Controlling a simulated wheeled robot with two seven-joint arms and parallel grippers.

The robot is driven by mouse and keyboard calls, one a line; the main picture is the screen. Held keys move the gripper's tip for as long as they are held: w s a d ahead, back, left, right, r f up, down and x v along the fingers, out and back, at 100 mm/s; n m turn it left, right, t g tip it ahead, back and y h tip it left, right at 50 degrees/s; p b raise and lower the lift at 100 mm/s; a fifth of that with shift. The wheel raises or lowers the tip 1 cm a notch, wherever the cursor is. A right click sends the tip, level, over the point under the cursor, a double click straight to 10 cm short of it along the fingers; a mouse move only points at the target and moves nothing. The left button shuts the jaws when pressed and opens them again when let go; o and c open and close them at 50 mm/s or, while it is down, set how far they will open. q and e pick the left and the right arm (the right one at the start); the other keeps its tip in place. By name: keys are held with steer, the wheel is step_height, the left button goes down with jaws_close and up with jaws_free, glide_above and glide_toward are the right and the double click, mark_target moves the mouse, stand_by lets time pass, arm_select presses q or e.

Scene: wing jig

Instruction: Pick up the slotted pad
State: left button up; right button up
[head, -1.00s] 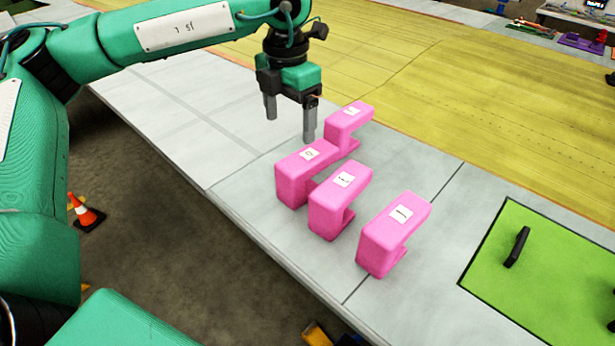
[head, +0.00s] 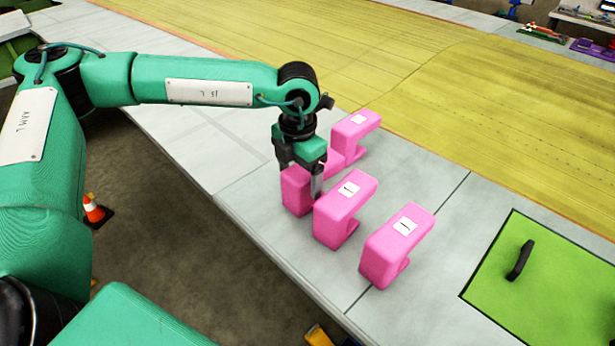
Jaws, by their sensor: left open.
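Several pink blocks with white labels stand on the grey table edge; I cannot tell for sure which one is the slotted pad. The left pink block (head: 293,191) is partly hidden by my left gripper (head: 300,182). My left gripper points down over that block with its jaws open. One finger shows in front of the block; the other is mostly hidden, and contact cannot be told. A far pink block (head: 354,128), a middle one (head: 345,209) and a near right one (head: 396,247) have overhanging tops with a gap below. My right gripper is out of view.
A yellow panel (head: 400,70) covers the table behind the blocks. A green board (head: 540,285) with a black handle (head: 520,260) lies to the right. An orange cone (head: 95,211) stands on the floor. The grey table left of the blocks is clear.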

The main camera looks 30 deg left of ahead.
arm_select(q)
steer(key=shift+f+p, duration=0.5)
steer(key=shift+f, duration=1.2)
steer(key=c, duration=1.2)
steer(key=shift+o, duration=0.2)
steer(key=shift+r, duration=0.1)
